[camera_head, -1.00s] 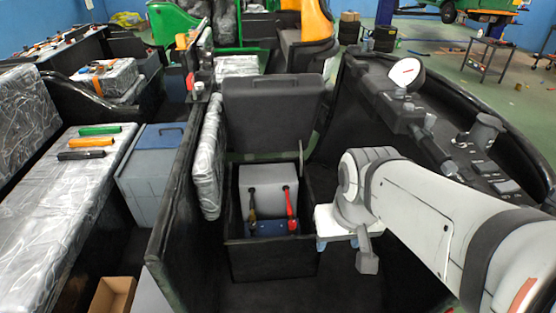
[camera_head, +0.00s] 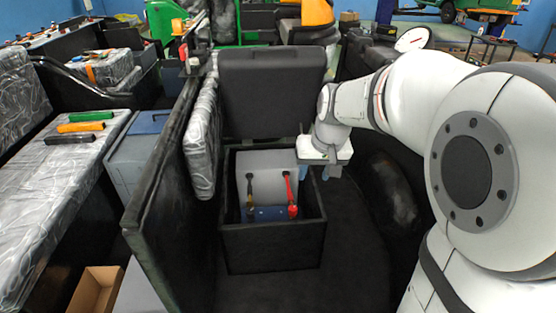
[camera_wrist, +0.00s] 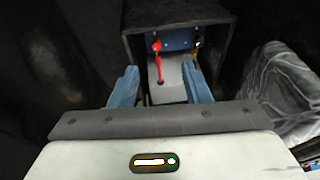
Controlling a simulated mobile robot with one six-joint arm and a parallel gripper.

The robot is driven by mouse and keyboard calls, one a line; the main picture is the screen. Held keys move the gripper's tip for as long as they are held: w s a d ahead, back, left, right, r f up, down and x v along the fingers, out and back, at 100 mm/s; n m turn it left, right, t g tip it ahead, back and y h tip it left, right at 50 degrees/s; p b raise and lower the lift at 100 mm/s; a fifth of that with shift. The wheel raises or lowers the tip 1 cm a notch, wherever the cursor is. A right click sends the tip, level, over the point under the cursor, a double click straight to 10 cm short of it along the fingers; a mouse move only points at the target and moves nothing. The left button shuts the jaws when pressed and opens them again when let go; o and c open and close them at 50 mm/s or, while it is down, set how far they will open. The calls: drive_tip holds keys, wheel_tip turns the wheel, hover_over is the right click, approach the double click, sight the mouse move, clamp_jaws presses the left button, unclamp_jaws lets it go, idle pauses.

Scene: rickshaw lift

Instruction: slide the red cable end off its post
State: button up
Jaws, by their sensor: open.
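The red cable end (camera_head: 292,209) sits at the front of a grey battery (camera_head: 268,170) inside a black open-topped box (camera_head: 270,243). Its red cable runs up to a post on the battery's top face. It also shows in the wrist view (camera_wrist: 157,48), between and beyond my fingers. A dark cable with a brownish end (camera_head: 250,203) runs beside it on the left. My gripper (camera_head: 318,165) is at the box's right rear edge, up and right of the red cable. In the wrist view (camera_wrist: 160,85) its two blue fingers are spread apart with nothing between them.
A dark partition (camera_head: 165,165) and a wrapped cushion (camera_head: 203,140) are close on the left. Tools lie on a wrapped seat (camera_head: 55,180) farther left. Dark floor in front of the box is clear.

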drive_tip(key=w+f+b, duration=0.8)
drive_tip(key=w+f, duration=0.5)
drive_tip(key=f, duration=0.1)
drive_tip(key=t+y+b, duration=0.1)
drive_tip(key=b, duration=0.6)
approach(291, 195)
drive_tip(key=f, duration=0.2)
drive_tip(key=b+x, duration=0.2)
drive_tip(key=x, duration=0.5)
drive_tip(key=shift+w+a, duration=0.2)
drive_tip(key=shift+r, duration=0.1)
clamp_jaws()
